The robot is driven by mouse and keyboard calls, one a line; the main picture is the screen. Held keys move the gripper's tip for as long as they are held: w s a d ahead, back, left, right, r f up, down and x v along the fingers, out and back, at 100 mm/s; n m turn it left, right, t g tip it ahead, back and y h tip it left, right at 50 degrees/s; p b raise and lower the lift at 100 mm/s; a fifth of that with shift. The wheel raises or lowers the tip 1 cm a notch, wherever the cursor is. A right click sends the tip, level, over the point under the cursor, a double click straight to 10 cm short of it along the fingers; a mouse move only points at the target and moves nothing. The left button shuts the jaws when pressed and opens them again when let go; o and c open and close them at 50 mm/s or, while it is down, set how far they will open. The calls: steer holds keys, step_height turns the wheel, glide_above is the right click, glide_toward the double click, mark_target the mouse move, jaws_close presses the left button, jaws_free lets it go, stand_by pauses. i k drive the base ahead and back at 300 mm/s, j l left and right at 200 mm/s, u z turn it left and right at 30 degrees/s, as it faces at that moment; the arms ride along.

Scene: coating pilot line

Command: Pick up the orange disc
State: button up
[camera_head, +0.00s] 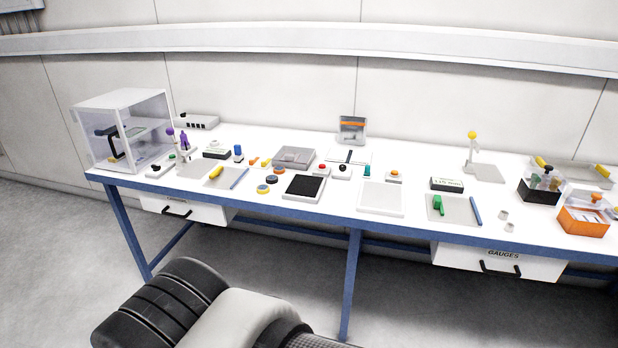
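A small round disc with an orange tone (280,170) lies on the white bench, left of centre. It is the farthest of a short row of discs. A dark disc (271,179) and a yellow-topped disc (262,189) lie nearer the front edge. The discs are small in this view, so their exact colours are hard to tell. Parts of my own arm show at the bottom of the picture, well in front of the bench. My gripper's fingers are not seen.
A black pad (304,187) sits right of the discs and a grey device (294,157) behind them. A grey mat (226,178) with a yellow tool lies to the left. A clear-walled cabinet (124,130) stands at the left end. An orange bin (583,222) stands at the right.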

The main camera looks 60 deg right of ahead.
mark_target(277, 169)
steer(key=z, duration=1.8)
